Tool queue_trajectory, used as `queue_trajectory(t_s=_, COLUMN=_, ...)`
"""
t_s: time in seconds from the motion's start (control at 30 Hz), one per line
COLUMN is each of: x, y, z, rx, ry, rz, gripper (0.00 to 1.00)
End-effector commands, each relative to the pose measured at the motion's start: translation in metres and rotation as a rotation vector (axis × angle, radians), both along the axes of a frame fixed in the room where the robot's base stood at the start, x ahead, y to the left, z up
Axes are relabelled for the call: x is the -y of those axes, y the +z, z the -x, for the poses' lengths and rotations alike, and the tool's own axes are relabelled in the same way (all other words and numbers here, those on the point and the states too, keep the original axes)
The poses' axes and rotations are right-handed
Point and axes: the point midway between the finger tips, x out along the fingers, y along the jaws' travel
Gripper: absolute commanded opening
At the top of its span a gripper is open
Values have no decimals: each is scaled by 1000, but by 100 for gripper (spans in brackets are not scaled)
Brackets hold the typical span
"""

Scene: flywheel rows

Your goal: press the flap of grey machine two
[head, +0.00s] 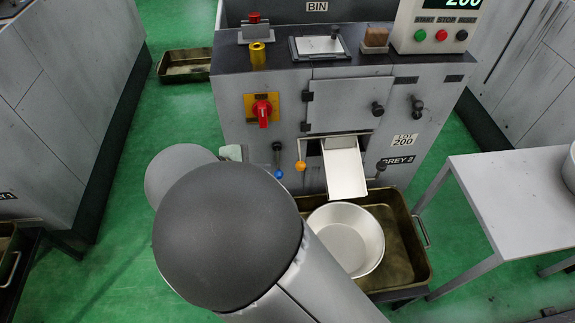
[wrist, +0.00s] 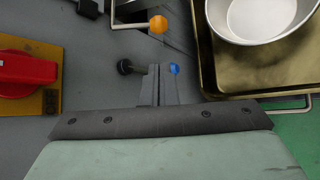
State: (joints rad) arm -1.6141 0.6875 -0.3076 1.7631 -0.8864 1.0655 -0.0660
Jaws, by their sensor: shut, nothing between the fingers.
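Grey machine two (head: 236,160), labelled GREY 2, stands ahead in the head view. On its front are a hinged door panel (head: 338,105) and, below it, an opening with a pale sloping chute plate (head: 345,170). I cannot tell for certain which part is the flap. Left of the opening are an orange-ball lever (head: 300,166) and a blue-ball lever (head: 279,174). In the wrist view, my gripper (wrist: 157,70) is shut and empty, its fingertips in front of the blue-ball lever's stem, with the blue ball (wrist: 174,69) beside them. Contact cannot be told.
A red rotary switch (head: 262,110) sits left of the levers. A round metal pan (head: 345,238) rests in a brass-coloured tray (head: 413,258) below the chute. A side table (head: 515,195) stands at right.

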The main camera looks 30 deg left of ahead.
Motion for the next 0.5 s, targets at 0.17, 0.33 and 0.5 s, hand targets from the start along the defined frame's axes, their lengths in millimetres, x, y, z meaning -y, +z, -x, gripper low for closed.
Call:
queue_trajectory(t_s=0.17, x=1, y=0, z=0, rx=-1, ry=-1, rz=-1, gripper=0)
queue_trajectory(t_s=0.33, x=2, y=-3, z=-4, rx=-1, ry=-3, rz=0, gripper=0)
queue_trajectory(t_s=0.5, x=9, y=-18, z=-21, rx=-1, ry=-7, rz=1, gripper=0)
